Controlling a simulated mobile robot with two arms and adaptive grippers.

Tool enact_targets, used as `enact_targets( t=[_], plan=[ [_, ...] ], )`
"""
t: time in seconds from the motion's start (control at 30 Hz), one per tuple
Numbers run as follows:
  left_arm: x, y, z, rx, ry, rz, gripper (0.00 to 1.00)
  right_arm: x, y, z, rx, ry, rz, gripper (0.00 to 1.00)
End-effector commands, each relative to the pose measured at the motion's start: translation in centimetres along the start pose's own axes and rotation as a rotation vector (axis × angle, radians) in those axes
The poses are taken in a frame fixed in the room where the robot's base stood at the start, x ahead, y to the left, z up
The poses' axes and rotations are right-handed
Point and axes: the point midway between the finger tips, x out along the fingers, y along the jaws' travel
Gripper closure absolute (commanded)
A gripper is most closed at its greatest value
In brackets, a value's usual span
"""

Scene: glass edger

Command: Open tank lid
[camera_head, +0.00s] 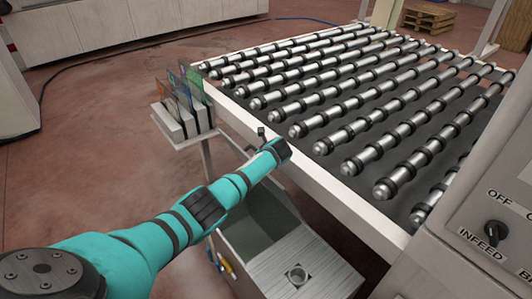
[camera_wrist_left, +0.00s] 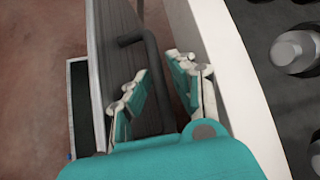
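The tank (camera_head: 250,225) stands below the roller table's front edge, its hollow inside showing in the head view. A grey ribbed panel with a dark bar handle (camera_wrist_left: 148,62) fills the middle of the left wrist view; it looks like the lid (camera_wrist_left: 112,40), seen steeply. My left gripper (camera_head: 268,140) is at the table edge above the tank, its fingers mostly hidden by my teal arm. In the wrist view my left gripper (camera_wrist_left: 160,92) has its fingers apart, with the handle's lower part running between them. Contact cannot be told. My right gripper is out of view.
The roller table (camera_head: 330,180) with its white edge lies close to the gripper's right. A small rack with glass pieces (camera_head: 183,110) stands at the table's left corner. A control panel (camera_head: 490,235) is at the right.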

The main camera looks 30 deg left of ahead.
Motion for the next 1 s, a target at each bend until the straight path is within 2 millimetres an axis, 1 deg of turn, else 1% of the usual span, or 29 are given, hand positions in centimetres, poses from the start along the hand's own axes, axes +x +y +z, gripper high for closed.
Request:
enact_targets(
  t=[0.17,0.5,0.6,0.7,0.8,1.0],
  plan=[
    [-2.4,0.0,0.0,0.001,0.001,-0.005,0.77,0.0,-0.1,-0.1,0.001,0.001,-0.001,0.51],
    [-8.5,0.0,0.0,0.0,0.0,-0.005,0.77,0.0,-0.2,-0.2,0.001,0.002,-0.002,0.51],
    [-9.8,-0.1,0.0,0.0,0.0,-0.004,0.77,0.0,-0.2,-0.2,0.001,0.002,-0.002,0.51],
    [-10.7,0.0,0.1,0.0,0.0,-0.003,0.77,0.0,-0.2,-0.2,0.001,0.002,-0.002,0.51],
    [-11.0,0.0,0.1,0.0,0.0,-0.003,0.77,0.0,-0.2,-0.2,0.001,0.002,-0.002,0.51],
    [-11.1,0.0,0.1,0.0,0.0,-0.002,0.77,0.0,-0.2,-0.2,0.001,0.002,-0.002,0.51]
  ],
)
